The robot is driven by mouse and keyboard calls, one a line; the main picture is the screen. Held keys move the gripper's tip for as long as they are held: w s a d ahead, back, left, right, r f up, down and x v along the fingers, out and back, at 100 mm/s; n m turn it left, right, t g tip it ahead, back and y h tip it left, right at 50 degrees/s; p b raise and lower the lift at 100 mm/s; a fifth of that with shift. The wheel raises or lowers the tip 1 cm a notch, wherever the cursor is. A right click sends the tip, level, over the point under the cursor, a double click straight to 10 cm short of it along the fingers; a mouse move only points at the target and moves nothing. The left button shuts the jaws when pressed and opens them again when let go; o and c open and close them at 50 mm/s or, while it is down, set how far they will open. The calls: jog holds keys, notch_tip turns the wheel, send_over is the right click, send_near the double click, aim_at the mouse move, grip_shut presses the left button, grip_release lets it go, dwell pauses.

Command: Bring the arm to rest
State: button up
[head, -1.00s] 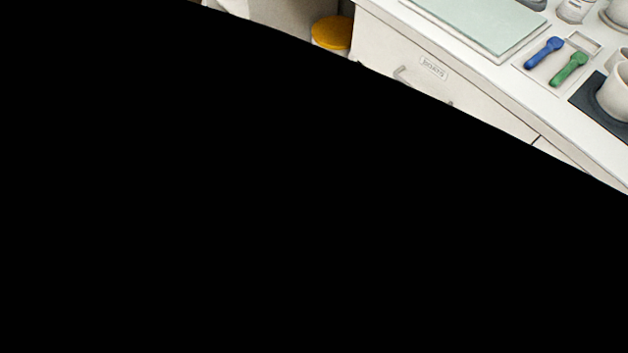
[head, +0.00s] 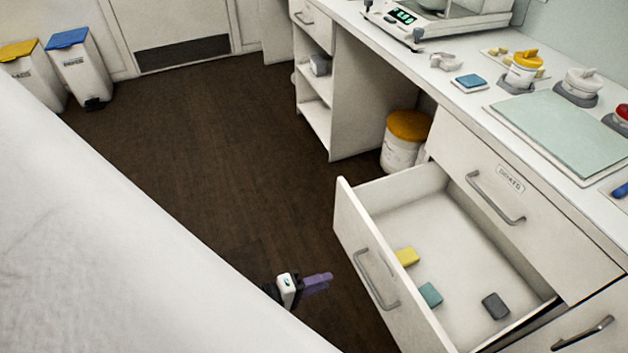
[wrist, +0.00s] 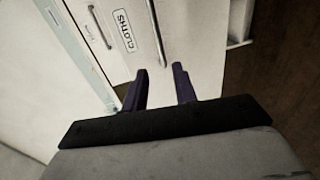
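My gripper (head: 318,283) shows in the head view at lower centre. It hangs over the dark floor just left of the open drawer's front, apart from it. Its two dark purple fingers also show in the wrist view (wrist: 160,72).
The open drawer (head: 349,213) juts out, holding a yellow block (head: 407,257), a teal block (head: 430,295) and a grey block (head: 495,306). The counter (head: 455,95) runs along the right. An orange-lidded tub (head: 404,140) stands beneath. Floor (head: 215,150) is clear toward two bins (head: 78,68).

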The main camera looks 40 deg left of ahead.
jog(key=shift+s+a+r, duration=0.15)
jog(key=shift+s+a, duration=0.2)
jog(key=shift+s, duration=0.25)
